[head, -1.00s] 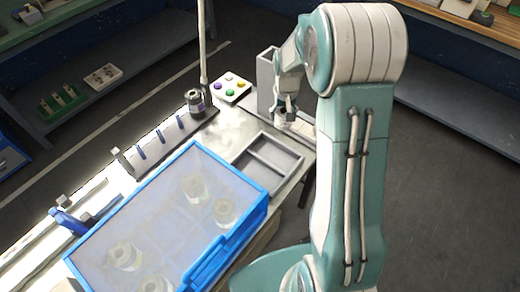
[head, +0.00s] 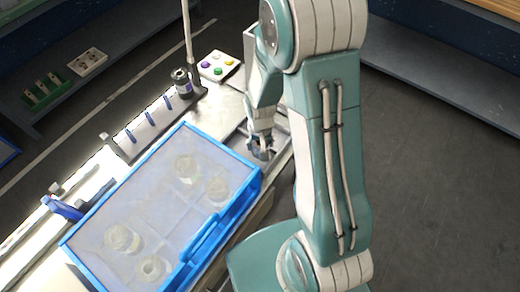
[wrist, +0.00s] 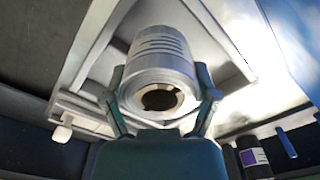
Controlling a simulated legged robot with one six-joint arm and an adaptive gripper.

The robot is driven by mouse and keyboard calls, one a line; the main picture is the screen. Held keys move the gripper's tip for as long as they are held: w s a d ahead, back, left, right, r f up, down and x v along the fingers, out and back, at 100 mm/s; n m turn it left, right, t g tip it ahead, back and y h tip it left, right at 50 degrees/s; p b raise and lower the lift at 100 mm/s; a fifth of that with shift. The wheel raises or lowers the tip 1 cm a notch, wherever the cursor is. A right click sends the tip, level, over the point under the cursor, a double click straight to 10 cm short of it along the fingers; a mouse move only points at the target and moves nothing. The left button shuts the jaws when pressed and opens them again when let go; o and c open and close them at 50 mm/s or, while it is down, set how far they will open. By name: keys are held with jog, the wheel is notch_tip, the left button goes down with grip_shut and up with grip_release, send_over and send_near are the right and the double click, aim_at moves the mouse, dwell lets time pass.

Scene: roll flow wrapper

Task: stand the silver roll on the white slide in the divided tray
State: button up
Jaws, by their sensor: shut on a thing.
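The silver roll (wrist: 160,62) is held between the two fingers of my gripper (wrist: 160,80) in the wrist view. It is a ribbed metallic cylinder, and its open end with a dark core hole faces the camera. In the head view my gripper (head: 262,152) is over the grey divided tray (head: 238,143), whose far part is hidden by my arm. The tray's walls and divider (wrist: 97,45) show behind the roll in the wrist view. I cannot tell whether the roll touches the tray floor. I cannot make out the white slide for certain; my arm covers that area.
A blue crate (head: 190,275) with a translucent cover and several pale rolls lies left of the tray. A dark roll with a purple label (head: 182,82) stands by a post. A white button panel (head: 219,66) is at the back.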

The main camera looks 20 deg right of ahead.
jog(key=shift+s+a+f, duration=0.1)
jog(key=shift+f, duration=1.55)
jog(key=shift+f, duration=0.1)
jog(key=o, duration=1.1)
notch_tip(320, 180, up, 12)
jog(key=shift+r, duration=0.15)
jog(key=s+r+n+t, duration=0.1)
jog(key=s+r+t, duration=0.1)
jog(key=s+r, duration=0.5)
jog(key=s+r+t, duration=0.3)
jog(key=s+r, duration=0.4)
jog(key=r, duration=0.8)
jog(key=shift+n+t, duration=0.3)
jog(key=shift+n, duration=0.1)
